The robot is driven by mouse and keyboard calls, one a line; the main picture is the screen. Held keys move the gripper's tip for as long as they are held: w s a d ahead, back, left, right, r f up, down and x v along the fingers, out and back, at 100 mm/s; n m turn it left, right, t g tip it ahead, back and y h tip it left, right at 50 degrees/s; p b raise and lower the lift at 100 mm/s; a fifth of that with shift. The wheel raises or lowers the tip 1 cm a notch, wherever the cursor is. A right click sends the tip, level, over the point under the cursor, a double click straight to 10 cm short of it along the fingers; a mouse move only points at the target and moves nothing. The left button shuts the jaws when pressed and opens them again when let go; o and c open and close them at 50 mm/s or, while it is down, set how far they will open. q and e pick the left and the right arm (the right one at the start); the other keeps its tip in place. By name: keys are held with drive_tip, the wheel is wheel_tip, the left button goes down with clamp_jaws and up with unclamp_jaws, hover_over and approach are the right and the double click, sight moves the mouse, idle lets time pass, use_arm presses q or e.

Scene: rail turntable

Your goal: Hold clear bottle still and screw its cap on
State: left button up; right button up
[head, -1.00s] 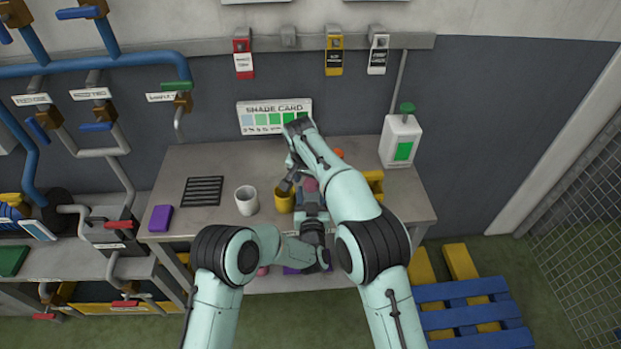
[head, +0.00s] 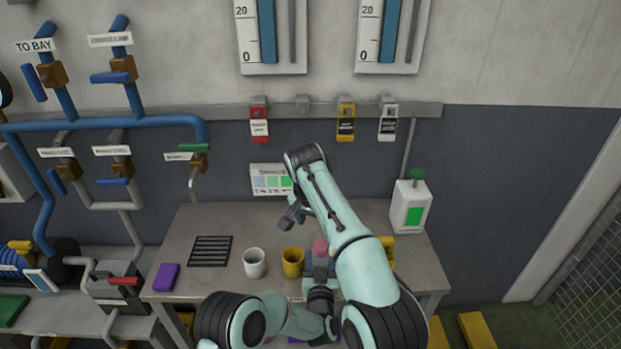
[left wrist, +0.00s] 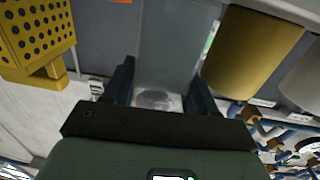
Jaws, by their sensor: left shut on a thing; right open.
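The clear bottle (left wrist: 172,45) stands between the two fingers of my left gripper (left wrist: 160,95) in the left wrist view. My left gripper (head: 320,285) is shut on it over the front of the table. In the head view the bottle is mostly hidden by my arms. A pink round thing (head: 320,247), perhaps the cap, shows just above my left gripper; I cannot tell whether it is seated on the bottle. My right gripper (head: 290,217) is open, above and left of the pink thing and apart from it.
A yellow mug (head: 292,262) stands close left of the bottle, with a white mug (head: 255,263) beyond it. A black grate (head: 210,251) and purple block (head: 166,277) lie further left. A white dispenser (head: 410,207) stands back right. A yellow perforated thing (left wrist: 35,35) shows in the wrist view.

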use_arm(q)
drive_tip(key=o, duration=1.6)
drive_tip(key=shift+s, duration=0.1)
